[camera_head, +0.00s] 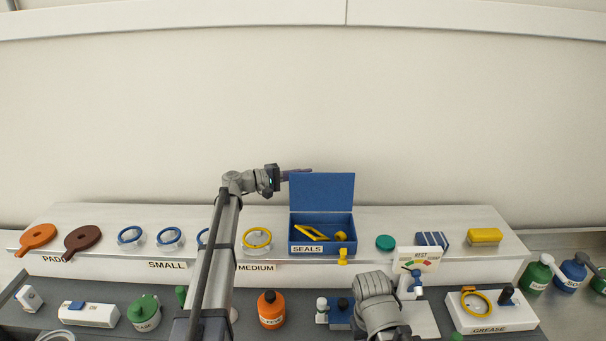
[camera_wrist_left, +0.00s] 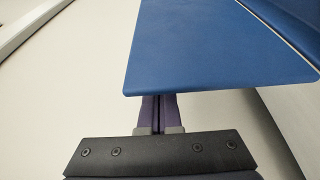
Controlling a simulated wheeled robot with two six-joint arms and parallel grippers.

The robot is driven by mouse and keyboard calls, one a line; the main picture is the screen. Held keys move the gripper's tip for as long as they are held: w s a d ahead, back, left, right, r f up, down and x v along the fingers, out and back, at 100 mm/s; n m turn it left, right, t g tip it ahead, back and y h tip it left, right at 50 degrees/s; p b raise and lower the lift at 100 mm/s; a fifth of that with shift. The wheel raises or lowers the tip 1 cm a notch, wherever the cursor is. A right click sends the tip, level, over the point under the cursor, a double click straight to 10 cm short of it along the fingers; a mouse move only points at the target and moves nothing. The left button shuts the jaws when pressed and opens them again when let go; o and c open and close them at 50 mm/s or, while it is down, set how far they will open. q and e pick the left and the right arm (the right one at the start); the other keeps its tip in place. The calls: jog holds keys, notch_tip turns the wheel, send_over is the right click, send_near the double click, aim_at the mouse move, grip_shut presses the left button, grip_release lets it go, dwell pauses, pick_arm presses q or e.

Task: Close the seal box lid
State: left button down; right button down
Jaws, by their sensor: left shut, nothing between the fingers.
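The blue seal box (camera_head: 321,247) with a "SEALS" label stands on the raised shelf. Its lid (camera_head: 322,192) stands open, upright at the back. Yellow pieces lie inside the box, and a yellow latch hangs at its front. My left gripper (camera_head: 308,171) is shut and empty at the upper left corner of the lid, its fingertips reaching just behind the lid's top edge. In the left wrist view the lid (camera_wrist_left: 215,50) fills the top, and the fingers (camera_wrist_left: 158,112) pass partly under its edge, so their tips are hidden. Contact cannot be told. My right gripper is not clearly visible.
Blue rings and a yellow ring (camera_head: 257,238) sit on the shelf left of the box. A green disc (camera_head: 385,242), a striped blue block and a yellow block (camera_head: 485,236) are to its right. An orange bottle (camera_head: 271,309) and a gauge panel (camera_head: 418,260) stand in front.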

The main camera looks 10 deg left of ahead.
aim_at(303, 181)
pick_arm(q)
jog(key=shift+s, duration=0.1)
